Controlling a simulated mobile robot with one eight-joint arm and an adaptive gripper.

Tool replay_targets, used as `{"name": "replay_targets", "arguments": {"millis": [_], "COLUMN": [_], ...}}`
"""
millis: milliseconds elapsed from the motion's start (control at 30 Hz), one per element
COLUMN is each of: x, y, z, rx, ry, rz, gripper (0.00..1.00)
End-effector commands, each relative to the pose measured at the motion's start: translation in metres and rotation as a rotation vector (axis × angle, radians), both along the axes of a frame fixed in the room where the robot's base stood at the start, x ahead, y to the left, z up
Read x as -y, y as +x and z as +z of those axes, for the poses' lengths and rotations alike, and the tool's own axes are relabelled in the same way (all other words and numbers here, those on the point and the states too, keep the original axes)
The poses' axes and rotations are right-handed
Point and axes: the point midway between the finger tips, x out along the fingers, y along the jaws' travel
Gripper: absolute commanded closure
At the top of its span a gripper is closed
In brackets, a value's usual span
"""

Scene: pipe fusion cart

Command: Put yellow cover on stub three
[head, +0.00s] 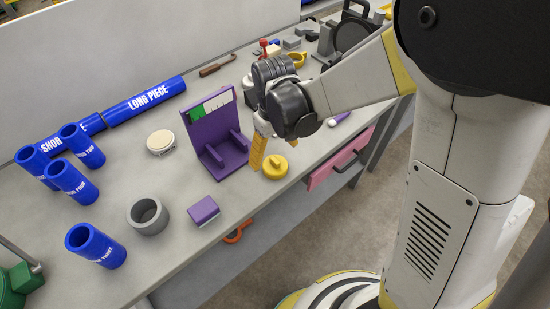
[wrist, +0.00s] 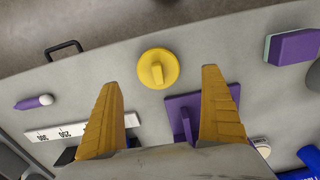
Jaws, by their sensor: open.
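The yellow cover (head: 275,167) is a round disc with a raised grip on top. It lies on the bench near the front edge, right of the purple stand. In the wrist view the yellow cover (wrist: 158,69) sits just beyond and between my fingertips. My gripper (head: 271,155) is open and empty above the cover; its two yellow fingers also show in the wrist view (wrist: 161,78). Stub three (head: 95,246) is a blue, open-topped tube standing upright at the front left of the bench, well away from my gripper.
The purple stand (head: 226,155) is close left of my gripper. A grey ring (head: 148,216) and a purple block (head: 203,211) lie between it and stub three. Several other blue stubs (head: 71,181) stand behind stub three. A long blue pipe (head: 148,99) lies at the back.

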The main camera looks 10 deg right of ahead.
Motion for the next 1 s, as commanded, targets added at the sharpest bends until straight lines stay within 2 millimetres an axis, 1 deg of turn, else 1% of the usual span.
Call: {"name": "replay_targets", "arguments": {"millis": [33, 167, 267, 400, 500, 567, 733, 767, 800, 867, 900, 933, 1000], "x": [0.0, 0.0, 0.001, 0.001, 0.001, 0.001, 0.001, 0.001, 0.001, 0.001, 0.001, 0.001, 0.001], "y": [0.0, 0.0, 0.0, 0.0, 0.001, 0.001, 0.0, 0.0, 0.0, 0.0, 0.0, 0.0, 0.0], "z": [-0.007, -0.013, -0.023, -0.047, -0.06, -0.063, -0.062, -0.062, -0.062, -0.062, -0.062, -0.062, -0.062], "rx": [0.0, 0.001, 0.001, 0.001, 0.001, 0.001, 0.001, 0.001, 0.001, 0.001, 0.001, 0.001, 0.001], "ry": [0.0, 0.001, 0.001, 0.001, 0.001, 0.001, 0.001, 0.001, 0.001, 0.001, 0.001, 0.001, 0.001], "rz": [-0.001, -0.001, -0.001, -0.001, -0.001, -0.001, -0.001, -0.001, -0.001, -0.001, -0.001, -0.001, -0.002], "gripper": [0.06, 0.06, 0.06, 0.06, 0.06, 0.06, 0.06, 0.09, 0.21, 0.4, 0.52, 0.54, 0.54]}}
